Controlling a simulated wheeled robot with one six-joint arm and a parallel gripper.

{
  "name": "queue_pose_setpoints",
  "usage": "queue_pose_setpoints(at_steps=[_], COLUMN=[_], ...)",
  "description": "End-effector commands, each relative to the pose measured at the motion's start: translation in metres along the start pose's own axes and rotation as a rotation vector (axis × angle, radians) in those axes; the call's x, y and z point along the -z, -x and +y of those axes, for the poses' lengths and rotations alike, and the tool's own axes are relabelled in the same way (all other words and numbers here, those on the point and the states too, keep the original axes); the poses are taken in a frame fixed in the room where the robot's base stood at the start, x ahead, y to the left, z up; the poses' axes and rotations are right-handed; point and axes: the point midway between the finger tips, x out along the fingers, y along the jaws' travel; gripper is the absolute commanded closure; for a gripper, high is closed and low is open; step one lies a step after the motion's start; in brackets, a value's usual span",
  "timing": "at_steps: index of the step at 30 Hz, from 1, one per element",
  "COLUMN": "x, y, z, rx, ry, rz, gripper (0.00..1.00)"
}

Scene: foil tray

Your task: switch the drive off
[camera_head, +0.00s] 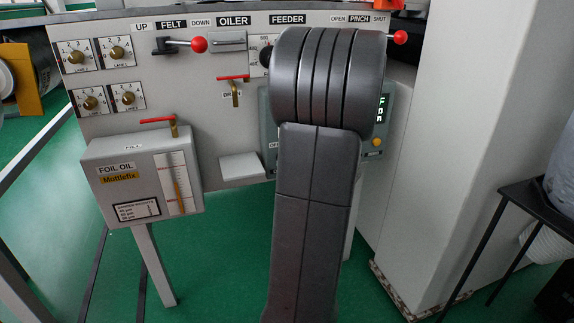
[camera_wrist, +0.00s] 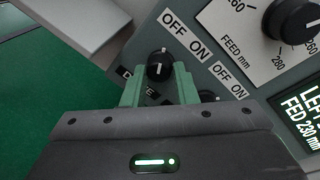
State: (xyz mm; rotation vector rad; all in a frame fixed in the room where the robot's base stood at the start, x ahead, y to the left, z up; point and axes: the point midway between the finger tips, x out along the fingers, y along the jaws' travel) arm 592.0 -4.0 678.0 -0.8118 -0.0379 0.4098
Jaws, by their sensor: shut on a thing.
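In the wrist view a small black rotary knob (camera_wrist: 160,62) sits on the grey control panel (camera_wrist: 200,66), under an OFF ON label (camera_wrist: 186,37). A partly covered label (camera_wrist: 126,72) beside it seems to read DRIVE. My gripper (camera_wrist: 158,78) has its green fingers on either side of this knob and is shut on it. The knob has a white mark near its top edge; its exact setting is hard to tell. In the head view my arm hides the gripper and the knob.
A second black knob (camera_wrist: 208,96) with its own OFF ON label is close to the right finger. A large feed dial (camera_wrist: 292,18) and a display (camera_wrist: 300,112) lie further right. In the head view a foil oil box (camera_head: 125,190) stands left of my arm.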

Motion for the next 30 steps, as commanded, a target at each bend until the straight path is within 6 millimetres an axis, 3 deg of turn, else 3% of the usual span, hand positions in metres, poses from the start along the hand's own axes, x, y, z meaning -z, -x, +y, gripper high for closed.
queue_pose_setpoints(at_steps=[5, 6, 9, 20, 23, 30], x=[0.001, 0.001, 0.0, 0.0, -0.001, -0.001], y=[0.0, 0.0, 0.0, 0.006, 0.019, 0.073], z=[0.001, 0.001, 0.001, -0.001, -0.002, -0.003], rx=[-0.003, -0.003, -0.002, 0.0, 0.002, 0.004], ry=[0.0, 0.0, 0.0, 0.0, -0.001, -0.001], rz=[0.001, 0.001, 0.0, 0.0, 0.002, 0.004], gripper=[0.97, 0.68, 0.52, 0.52, 0.52, 0.52])
